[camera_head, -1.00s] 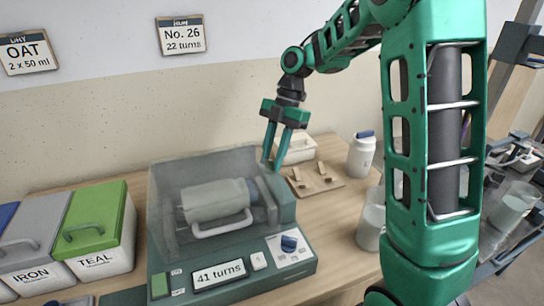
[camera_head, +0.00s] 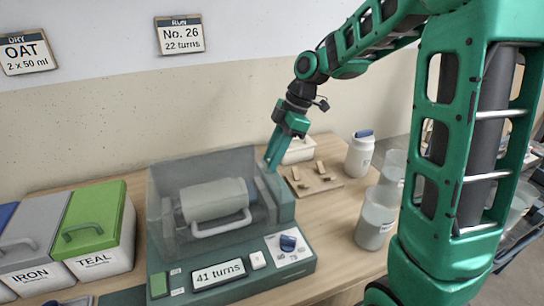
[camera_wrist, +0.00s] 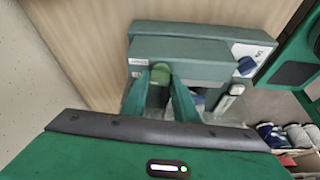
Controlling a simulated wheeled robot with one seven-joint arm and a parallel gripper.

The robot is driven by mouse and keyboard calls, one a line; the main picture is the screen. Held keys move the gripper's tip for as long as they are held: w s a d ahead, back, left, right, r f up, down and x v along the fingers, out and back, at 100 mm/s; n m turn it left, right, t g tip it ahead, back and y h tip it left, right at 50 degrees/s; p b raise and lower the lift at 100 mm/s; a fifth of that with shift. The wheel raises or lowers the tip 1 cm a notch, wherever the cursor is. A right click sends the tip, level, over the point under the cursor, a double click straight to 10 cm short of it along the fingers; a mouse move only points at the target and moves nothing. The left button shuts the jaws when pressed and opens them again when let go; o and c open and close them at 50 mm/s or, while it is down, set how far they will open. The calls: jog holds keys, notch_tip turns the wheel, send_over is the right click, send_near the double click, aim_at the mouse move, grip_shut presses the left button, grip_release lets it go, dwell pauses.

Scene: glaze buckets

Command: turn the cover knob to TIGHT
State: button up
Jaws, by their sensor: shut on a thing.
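The machine (camera_head: 235,277) has a dark green base, a clear cover (camera_head: 165,215) that is down, and a white bottle (camera_head: 215,200) lying inside. My gripper (camera_head: 269,162) reaches down behind the right end of the machine. In the wrist view my gripper (camera_wrist: 160,84) has its two fingers on either side of a green rounded knob (camera_wrist: 162,71), beside a small label on the machine, and is shut on it. In the head view this knob is hidden behind the housing. Its marking is too small to read.
A blue dial (camera_head: 288,243) sits on the front panel beside a display (camera_head: 218,273) reading "41 turns". Lidded bins (camera_head: 103,240) stand left. A wooden board (camera_head: 315,180), a white jar (camera_head: 360,155) and clear containers (camera_head: 375,222) stand right.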

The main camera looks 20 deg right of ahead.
jog(key=m, duration=0.1)
jog(key=m+t, duration=0.1)
jog(key=m, duration=0.1)
jog(key=shift+a+r+m+t, duration=0.1)
jog(key=shift+a+m+t, duration=0.05)
jog(key=shift+m+t, duration=0.15)
jog(key=shift+s+m+t+h, duration=0.1)
jog(key=shift+m+t+h, duration=0.45)
jog(key=shift+m, duration=1.45)
jog(key=o, duration=1)
jog(key=shift+o, duration=0.3)
jog(key=shift+a, duration=0.1)
jog(key=shift+s, duration=0.1)
jog(key=shift+s+r, duration=0.1)
jog(key=shift+r, duration=0.2)
jog(key=v, duration=0.7)
jog(key=shift+d, duration=0.25)
